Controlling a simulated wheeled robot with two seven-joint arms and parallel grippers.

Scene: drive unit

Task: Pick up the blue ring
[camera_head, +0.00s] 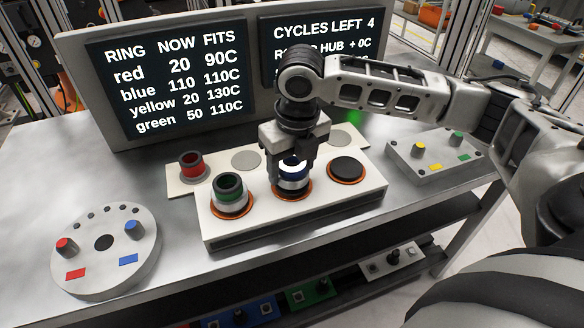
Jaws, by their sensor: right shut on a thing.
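The blue ring (292,171) is at the middle orange-rimmed spot of the white block (250,226) and is partly hidden by my right gripper. My right gripper (291,168) points down from above and is shut on the ring. A bright silver band shows just below the gripper; I cannot tell whether the ring is lifted clear of the spot. The screen (170,80) lists blue at 110 now and fitting at 110C. My left gripper is not in view.
The green ring (229,186) sits on the block's left spot; the right spot (347,169) is empty. The red ring (192,165) stands on a plate behind. A round hub (104,262) is at left, a grey block (437,163) with yellow and green parts at right.

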